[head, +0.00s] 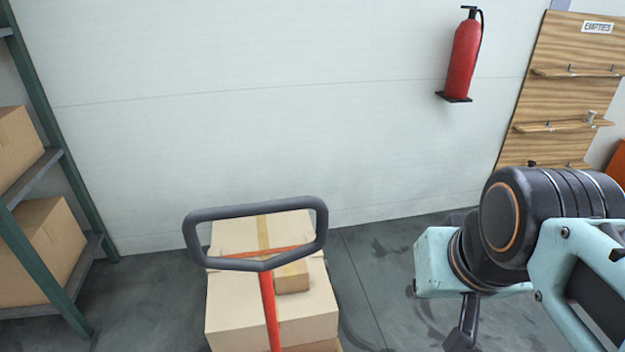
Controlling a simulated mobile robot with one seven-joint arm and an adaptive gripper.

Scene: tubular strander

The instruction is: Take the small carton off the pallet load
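The small carton (292,280) is a little brown box lying on top of the pallet load. It is seen partly behind the handle of a pallet jack. Under it is a large tan carton (316,308), and another carton top with yellow tape (287,229) shows behind it. The pallet itself is mostly hidden at the bottom edge. My gripper (465,328) is at the lower right, to the right of the load and apart from it. Only a dark part of it shows, and its fingertips cannot be made out.
The pallet jack's grey loop handle (193,228) and red shaft (268,305) stand in front of the load. A shelf rack (72,200) with cartons (45,250) is at the left. A fire extinguisher (463,58) and a wooden board (560,90) are at the back right.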

